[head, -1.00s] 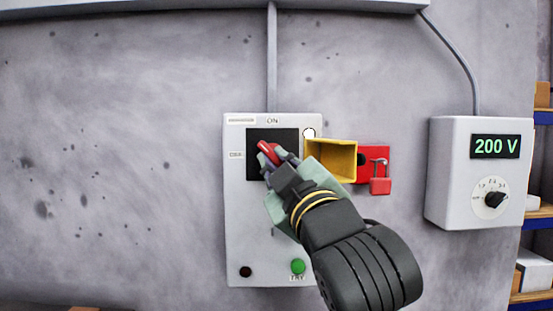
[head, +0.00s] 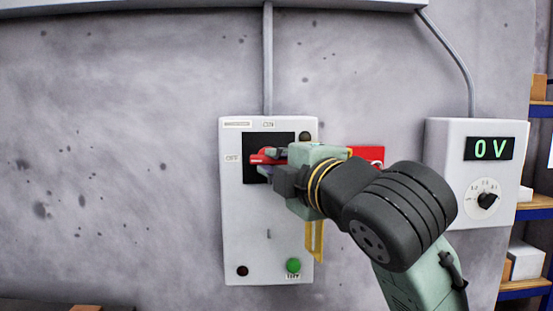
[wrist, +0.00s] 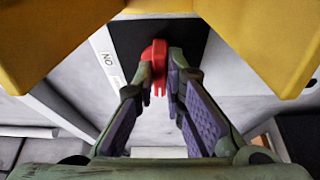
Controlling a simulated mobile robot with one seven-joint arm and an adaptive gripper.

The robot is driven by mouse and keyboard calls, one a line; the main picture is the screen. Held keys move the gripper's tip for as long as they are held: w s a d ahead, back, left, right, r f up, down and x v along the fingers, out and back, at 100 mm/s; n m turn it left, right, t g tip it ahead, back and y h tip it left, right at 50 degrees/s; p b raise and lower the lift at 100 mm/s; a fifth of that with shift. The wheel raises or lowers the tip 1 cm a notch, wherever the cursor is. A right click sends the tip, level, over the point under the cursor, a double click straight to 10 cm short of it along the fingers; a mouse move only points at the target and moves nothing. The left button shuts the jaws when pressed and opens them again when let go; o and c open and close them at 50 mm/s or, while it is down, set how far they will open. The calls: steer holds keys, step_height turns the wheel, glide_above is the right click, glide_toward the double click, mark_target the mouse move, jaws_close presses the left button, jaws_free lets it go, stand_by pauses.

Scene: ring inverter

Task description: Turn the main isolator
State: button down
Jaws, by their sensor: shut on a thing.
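The main isolator is a red handle (head: 262,159) on a black plate (head: 254,141) on the pale grey switch panel (head: 240,220). The handle lies level and points left, towards the OFF label. My gripper (head: 276,160) is shut on the handle, coming in from the right. In the wrist view the two fingers of my gripper (wrist: 163,85) close around the red handle (wrist: 155,62) against the black plate (wrist: 187,38). The lamp (head: 305,136) at the panel's top right is dark. The meter (head: 488,149) on the right reads 0 V.
A yellow piece (head: 314,240) shows below my arm at the panel's right side. A red plate (head: 366,154) sits on the wall, partly hidden by my arm. A green button (head: 293,265) is at the panel's bottom. The wall to the left is clear.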

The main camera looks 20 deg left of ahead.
stand_by(0.4)
steer(key=c, duration=1.7)
jaws_free()
steer(key=shift+o, duration=0.2)
steer(key=v, duration=1.2)
steer(key=shift+r, duration=0.2)
